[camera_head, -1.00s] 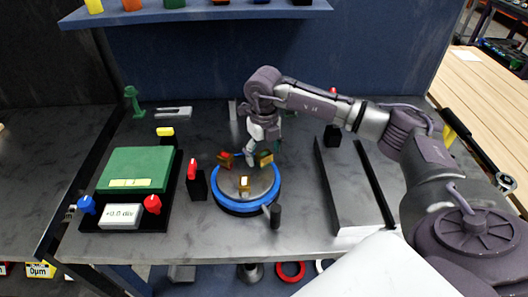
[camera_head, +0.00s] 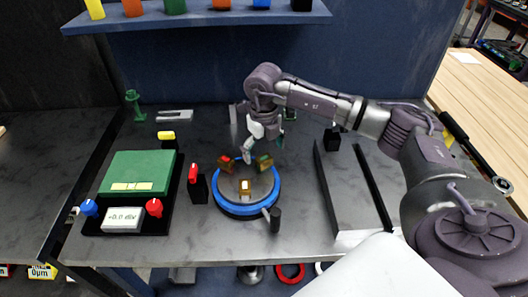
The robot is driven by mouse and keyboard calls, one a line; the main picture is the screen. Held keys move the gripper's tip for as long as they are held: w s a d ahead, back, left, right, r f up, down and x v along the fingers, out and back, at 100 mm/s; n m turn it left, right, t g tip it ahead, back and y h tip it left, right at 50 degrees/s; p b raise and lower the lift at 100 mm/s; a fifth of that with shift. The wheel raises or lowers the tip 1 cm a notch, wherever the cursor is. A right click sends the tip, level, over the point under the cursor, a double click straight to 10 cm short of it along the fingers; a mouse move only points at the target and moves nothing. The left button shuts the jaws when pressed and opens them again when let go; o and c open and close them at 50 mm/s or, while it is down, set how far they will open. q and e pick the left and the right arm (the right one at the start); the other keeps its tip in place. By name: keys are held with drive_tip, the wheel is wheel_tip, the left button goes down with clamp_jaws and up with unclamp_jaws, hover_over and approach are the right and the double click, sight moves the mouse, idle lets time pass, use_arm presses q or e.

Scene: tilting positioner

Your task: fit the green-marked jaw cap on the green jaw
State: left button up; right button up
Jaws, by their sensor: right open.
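The round positioner table (camera_head: 219,203) with a blue rim stands in the middle of the bench. It carries small brass-coloured jaws: a red-marked one (camera_head: 226,164) at back left, a green-marked one (camera_head: 265,164) at back right and a white-topped one (camera_head: 245,190) at the front. Whether the green marking belongs to a jaw cap or to the jaw itself is too small to tell. My right gripper (camera_head: 262,152) is open just above the back of the positioner, close to the green-marked jaw. I see nothing held between its fingers. My left gripper is out of view.
A green box with a display (camera_head: 122,219) and knobs stands at left. A red-topped black stand (camera_head: 197,188) is beside the positioner, with a black handle (camera_head: 274,220) at its front right. A long channel (camera_head: 345,195) lies at right.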

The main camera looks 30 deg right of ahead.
sight(264, 158)
drive_tip(key=shift+r+p, duration=1.25)
drive_tip(key=shift+r, duration=1.1)
drive_tip(key=shift+f, duration=0.1)
